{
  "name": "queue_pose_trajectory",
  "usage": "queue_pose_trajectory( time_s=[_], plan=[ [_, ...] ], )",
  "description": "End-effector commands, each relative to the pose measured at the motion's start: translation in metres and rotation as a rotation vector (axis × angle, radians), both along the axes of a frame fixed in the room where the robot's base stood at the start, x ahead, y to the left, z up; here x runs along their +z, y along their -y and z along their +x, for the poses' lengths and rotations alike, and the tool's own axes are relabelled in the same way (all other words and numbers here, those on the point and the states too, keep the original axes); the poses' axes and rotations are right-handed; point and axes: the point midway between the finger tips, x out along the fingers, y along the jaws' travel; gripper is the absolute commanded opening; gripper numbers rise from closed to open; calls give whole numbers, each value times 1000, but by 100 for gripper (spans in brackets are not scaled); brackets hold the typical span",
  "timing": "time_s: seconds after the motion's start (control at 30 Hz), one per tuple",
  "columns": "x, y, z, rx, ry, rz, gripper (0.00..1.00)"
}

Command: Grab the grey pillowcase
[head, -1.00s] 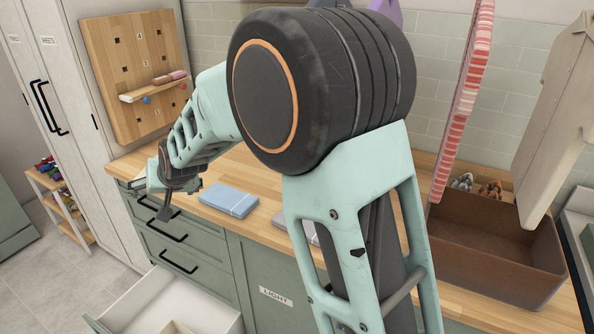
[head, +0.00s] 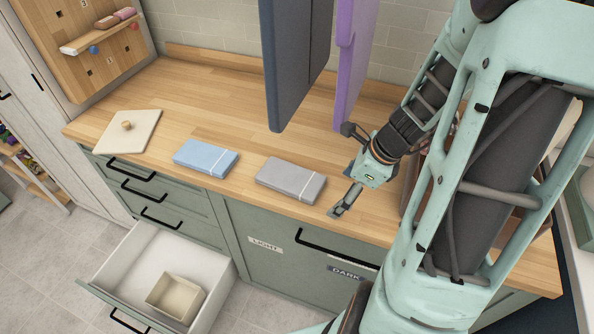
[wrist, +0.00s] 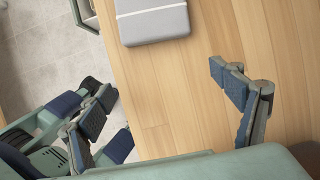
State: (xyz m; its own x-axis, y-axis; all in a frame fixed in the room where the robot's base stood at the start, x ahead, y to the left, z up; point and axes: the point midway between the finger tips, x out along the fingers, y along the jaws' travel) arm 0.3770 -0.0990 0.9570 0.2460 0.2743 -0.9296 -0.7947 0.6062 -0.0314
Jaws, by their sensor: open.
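The grey pillowcase (head: 291,179) lies folded flat on the wooden counter, with a thin white stripe near its right end. It also shows at the top of the wrist view (wrist: 155,22). My gripper (head: 346,166) is just to the right of the pillowcase, apart from it. In the wrist view my gripper (wrist: 165,112) has its fingers spread wide, with only bare counter and the counter's edge between them. It is open and empty.
A folded blue cloth (head: 206,157) lies left of the pillowcase, and a pale board with a knob (head: 128,132) is farther left. Dark (head: 293,60) and purple (head: 353,65) cloths hang behind. An open drawer (head: 150,260) juts out below, holding a small box (head: 175,298).

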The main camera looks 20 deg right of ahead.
Motion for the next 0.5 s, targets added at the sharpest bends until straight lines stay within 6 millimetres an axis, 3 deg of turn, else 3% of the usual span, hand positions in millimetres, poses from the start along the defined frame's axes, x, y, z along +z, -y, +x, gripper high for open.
queue_pose_trajectory(
  time_s=[0.13, 0.5],
  plan=[
    [-1, -2, 1, -76, -15, 36, 86],
    [-1, -46, 40, -76, -15, 35, 86]
  ],
)
